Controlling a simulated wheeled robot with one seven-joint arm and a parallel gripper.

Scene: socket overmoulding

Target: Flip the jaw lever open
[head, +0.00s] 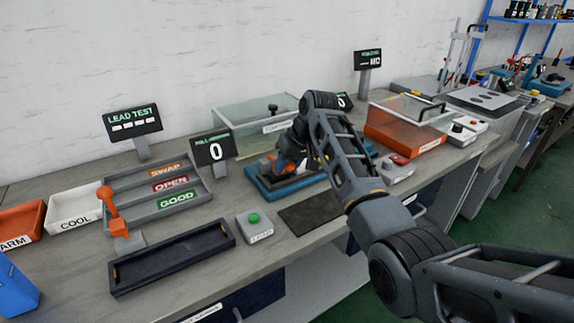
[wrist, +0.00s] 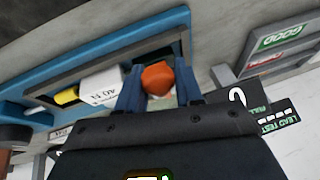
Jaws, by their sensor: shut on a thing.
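The jaw lever's orange knob (wrist: 157,78) sits between my two blue fingertips in the wrist view. My gripper (wrist: 154,88) is shut on it. The lever's shaft below the knob is hidden. The knob belongs to a blue-framed fixture (wrist: 65,58), which also shows in the head view as a blue base (head: 318,181) at the middle of the bench. In the head view my gripper (head: 287,160) is over this fixture, and my arm covers much of it. A white block with lettering (wrist: 101,87) and a yellow piece (wrist: 67,97) lie along the fixture.
A display reading 0 (head: 214,151) stands just left of the fixture. A clear-lidded box (head: 240,118) is behind it. A green-button box (head: 254,226) and dark mat (head: 308,217) lie in front. Sorting trays (head: 150,190) and another orange lever (head: 110,205) are at left.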

